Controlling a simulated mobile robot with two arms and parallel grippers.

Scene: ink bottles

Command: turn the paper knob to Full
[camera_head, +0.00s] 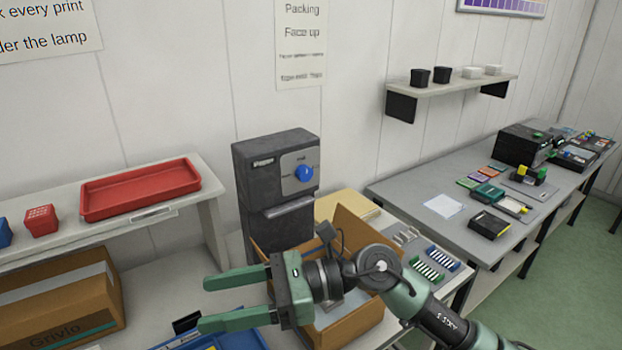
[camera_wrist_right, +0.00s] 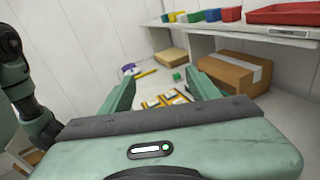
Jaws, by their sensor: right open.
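The paper knob (camera_head: 304,173) is a blue dial on a light grey plate, on the upper front of a dark grey dispenser (camera_head: 275,185) against the wall. Small lettering sits around the knob, too small to read surely, so I cannot tell its setting. My right gripper (camera_head: 203,304) is open and empty, in front of and below the dispenser, pointing left, apart from the knob. Its two green fingers also show spread in the right wrist view (camera_wrist_right: 163,88), where the knob is not in view. My left gripper is not in view.
An open cardboard box (camera_head: 350,325) stands below the dispenser, partly behind my right arm. A red tray (camera_head: 140,190) lies on the left shelf. A blue tray (camera_head: 240,341) is below my gripper. A grey table (camera_head: 405,188) with printing items stands at right.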

